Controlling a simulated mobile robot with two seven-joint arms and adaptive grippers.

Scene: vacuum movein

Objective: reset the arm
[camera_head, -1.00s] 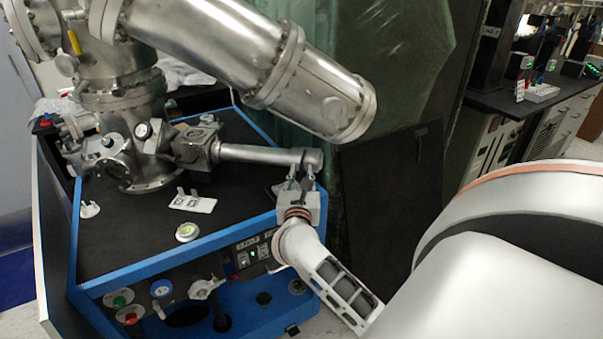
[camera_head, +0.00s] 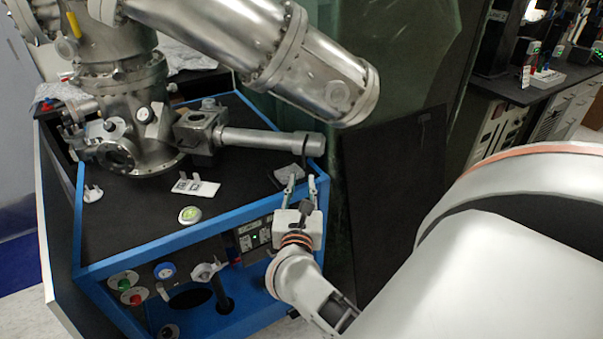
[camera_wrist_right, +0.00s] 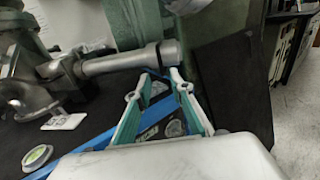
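My right gripper (camera_head: 302,182) is open and empty, just below the free end of the horizontal metal rod (camera_head: 262,139). Its two fingers point up and away, with a clear gap between them. In the right wrist view the open fingers (camera_wrist_right: 160,78) reach towards the rod end (camera_wrist_right: 170,53); they look apart from it, though the exact distance is hard to tell. My right arm (camera_head: 530,230) fills the lower right of the head view. My left gripper does not show.
The black-topped workbench (camera_head: 130,225) has a blue frame and carries a large steel vacuum chamber (camera_head: 130,110). A thick steel cylinder (camera_head: 300,60) overhangs above the rod. A white marker plate (camera_head: 195,187) lies on the bench top. A dark panel (camera_head: 395,200) stands to the right.

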